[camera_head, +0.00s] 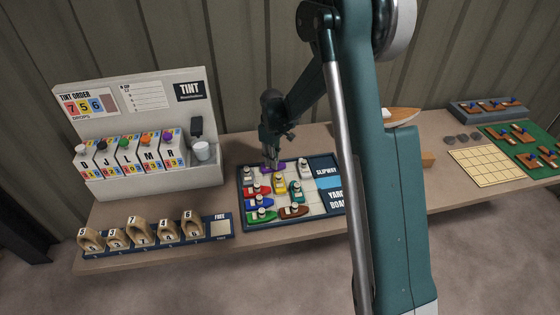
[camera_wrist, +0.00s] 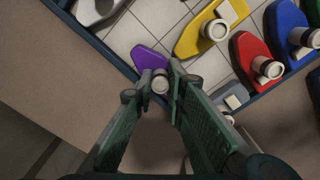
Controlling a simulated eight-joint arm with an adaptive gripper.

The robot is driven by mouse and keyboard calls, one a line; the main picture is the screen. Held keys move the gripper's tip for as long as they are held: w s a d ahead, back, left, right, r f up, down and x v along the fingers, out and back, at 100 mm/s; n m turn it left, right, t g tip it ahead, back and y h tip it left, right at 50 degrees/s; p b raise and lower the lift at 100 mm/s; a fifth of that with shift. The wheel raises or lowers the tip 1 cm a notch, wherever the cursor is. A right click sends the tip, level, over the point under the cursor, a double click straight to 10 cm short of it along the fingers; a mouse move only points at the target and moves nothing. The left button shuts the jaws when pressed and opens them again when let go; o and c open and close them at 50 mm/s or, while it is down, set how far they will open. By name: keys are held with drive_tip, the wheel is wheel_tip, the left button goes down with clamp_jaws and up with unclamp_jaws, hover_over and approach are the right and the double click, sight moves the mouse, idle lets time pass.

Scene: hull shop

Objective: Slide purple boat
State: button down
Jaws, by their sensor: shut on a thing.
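The purple boat (camera_head: 274,168) lies at the far edge of the yard board (camera_head: 322,208), between a white-grey boat (camera_head: 249,175) on its left and another (camera_head: 305,168) on its right. My gripper (camera_head: 270,160) reaches down onto it from behind. In the wrist view, the purple hull (camera_wrist: 150,58) shows beyond the fingertips. My gripper (camera_wrist: 160,80) is shut on the pale round post of the purple boat. Part of this boat is hidden by my fingers.
Red (camera_head: 257,190), yellow (camera_head: 279,183), blue (camera_head: 260,202), green (camera_head: 262,215) and brown (camera_head: 294,211) boats crowd the board. Pale empty cells lie among them. The tint dispenser (camera_head: 150,180) stands left; a row of numbered wooden pieces (camera_head: 140,231) is in front of it.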

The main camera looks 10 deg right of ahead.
drive_tip(key=shift+a, duration=1.35)
drive_tip(key=c, duration=2.3)
unclamp_jaws()
drive_tip(key=shift+r, duration=0.15)
drive_tip(key=shift+r, duration=5.9)
